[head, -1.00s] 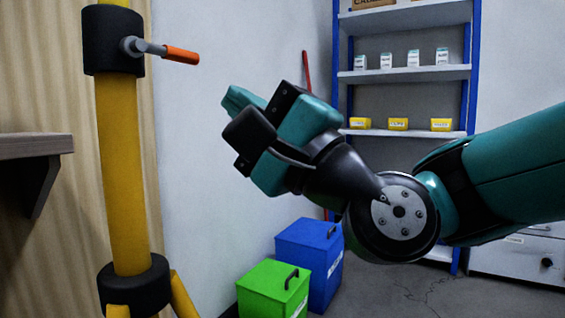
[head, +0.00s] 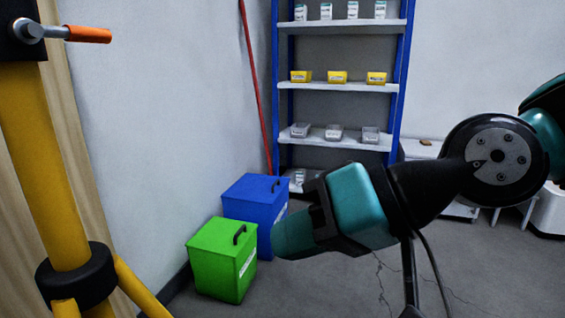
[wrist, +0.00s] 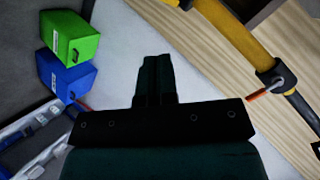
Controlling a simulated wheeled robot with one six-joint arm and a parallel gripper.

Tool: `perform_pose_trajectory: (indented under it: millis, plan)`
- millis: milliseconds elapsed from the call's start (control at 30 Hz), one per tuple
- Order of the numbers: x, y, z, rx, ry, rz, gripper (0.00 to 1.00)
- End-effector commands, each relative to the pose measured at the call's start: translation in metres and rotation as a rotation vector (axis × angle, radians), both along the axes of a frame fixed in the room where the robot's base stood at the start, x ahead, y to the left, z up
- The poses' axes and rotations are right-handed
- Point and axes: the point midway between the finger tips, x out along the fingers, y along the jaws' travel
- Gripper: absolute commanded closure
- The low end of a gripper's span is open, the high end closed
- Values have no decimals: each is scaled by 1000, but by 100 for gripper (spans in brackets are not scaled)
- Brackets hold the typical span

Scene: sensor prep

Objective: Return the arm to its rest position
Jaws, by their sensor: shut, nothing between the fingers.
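My gripper (head: 292,236) is teal and black and hangs in the air in the head view, pointing left in front of the bins. In the wrist view its fingers (wrist: 155,75) lie together, with nothing between them. My arm comes in from the right edge of the head view and bends at a round dark joint. The gripper overlaps part of the blue bin in the picture. It does not appear to touch anything.
A yellow stand (head: 45,160) with an orange-tipped handle (head: 88,34) is at the left. A green bin (head: 215,265) and a blue bin (head: 250,200) stand by the wall. A blue-framed shelf (head: 340,86) stands behind. Grey floor (head: 330,290) is open in front.

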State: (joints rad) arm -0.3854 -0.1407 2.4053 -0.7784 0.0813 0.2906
Motion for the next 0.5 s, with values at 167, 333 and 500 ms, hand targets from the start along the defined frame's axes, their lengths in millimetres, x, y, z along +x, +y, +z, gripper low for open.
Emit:
perform_pose_trajectory:
  millis: [167, 333, 500]
  plan:
    - [-27, -79, -20, -401, 40, 61, 100]
    - [-62, -144, -22, -666, 155, 135, 100]
    - [-60, -140, 30, -654, 148, 135, 100]
